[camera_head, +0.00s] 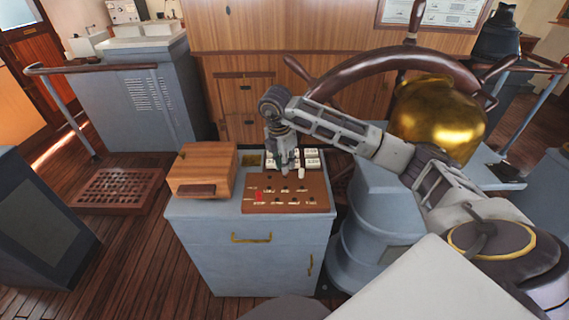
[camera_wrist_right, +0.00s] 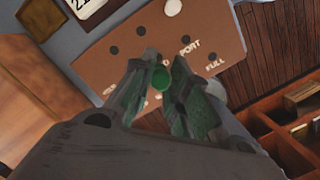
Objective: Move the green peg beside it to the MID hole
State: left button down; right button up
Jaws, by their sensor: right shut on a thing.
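The brown peg board (camera_head: 318,201) lies on the grey cabinet top, with rows of holes and white labels. In the right wrist view the board (camera_wrist_right: 128,62) shows the labels PORT and FULL; other labels are partly covered by my fingers. My right gripper (camera_head: 285,168) points down over the back part of the board. In the wrist view its fingers (camera_wrist_right: 164,84) are closed around the green peg (camera_wrist_right: 160,74), seen end on. I cannot tell whether the peg's lower end is in a hole or above the board. The MID label is not readable. My left gripper is not in view.
A red peg (camera_head: 259,196) stands at the board's left side, and a white peg (camera_head: 301,173) at its back right. A wooden box (camera_head: 203,164) sits left of the board. White number cards (camera_head: 312,158) lie behind it. The ship's wheel (camera_head: 365,66) rises behind my right arm.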

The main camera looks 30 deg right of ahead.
jog(key=shift+d+n, duration=0.15)
jog(key=shift+n, duration=0.15)
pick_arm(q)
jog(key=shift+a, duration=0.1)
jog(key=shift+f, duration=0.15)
pick_arm(e)
jog(key=shift+f, duration=0.2)
